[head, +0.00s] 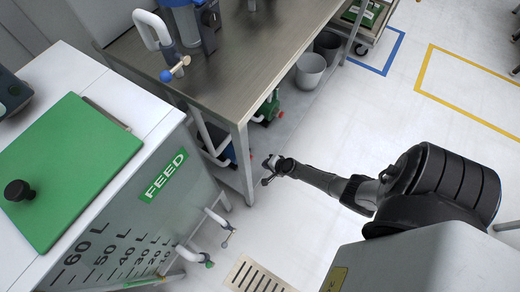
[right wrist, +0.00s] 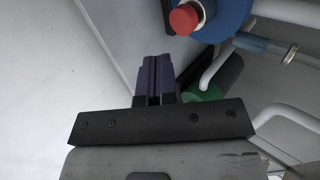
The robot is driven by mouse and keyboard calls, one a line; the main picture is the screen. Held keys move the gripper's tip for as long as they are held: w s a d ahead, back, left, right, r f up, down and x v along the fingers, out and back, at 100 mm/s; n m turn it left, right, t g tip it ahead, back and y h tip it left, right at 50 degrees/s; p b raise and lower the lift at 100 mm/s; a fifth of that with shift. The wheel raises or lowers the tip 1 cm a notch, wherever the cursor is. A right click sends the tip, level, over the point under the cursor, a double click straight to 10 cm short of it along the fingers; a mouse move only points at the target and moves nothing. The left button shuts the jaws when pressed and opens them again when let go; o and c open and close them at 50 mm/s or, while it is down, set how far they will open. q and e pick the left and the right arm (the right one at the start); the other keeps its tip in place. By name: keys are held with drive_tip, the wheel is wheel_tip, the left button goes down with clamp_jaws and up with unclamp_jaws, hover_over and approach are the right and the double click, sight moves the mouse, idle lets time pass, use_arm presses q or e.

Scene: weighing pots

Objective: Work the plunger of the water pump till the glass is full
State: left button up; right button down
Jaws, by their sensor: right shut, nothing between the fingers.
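My right gripper (head: 267,179) hangs over the white floor, right of the bench's near leg. Its fingers (right wrist: 153,78) are shut together with nothing between them. No plunger pump or glass can be clearly made out. On the bench, at the top of the head view, stands a blue apparatus (head: 184,22), cut off by the frame edge, with a white bent pipe (head: 152,29). A small blue ball (head: 166,76) sits at its front. The right gripper is well away from these, lower and to the right. My left gripper is not in view.
A steel bench (head: 245,50) has green equipment (head: 268,108) and grey bins (head: 310,69) beneath it. The white FEED tank (head: 120,215) with a green lid (head: 65,165) fills the left. Open floor lies to the right.

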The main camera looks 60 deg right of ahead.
use_arm(q)
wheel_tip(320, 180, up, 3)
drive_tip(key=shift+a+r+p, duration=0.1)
drive_tip(key=shift+p, duration=1.05)
use_arm(e)
drive_tip(key=v, duration=0.5)
drive_tip(key=shift+r, duration=0.1)
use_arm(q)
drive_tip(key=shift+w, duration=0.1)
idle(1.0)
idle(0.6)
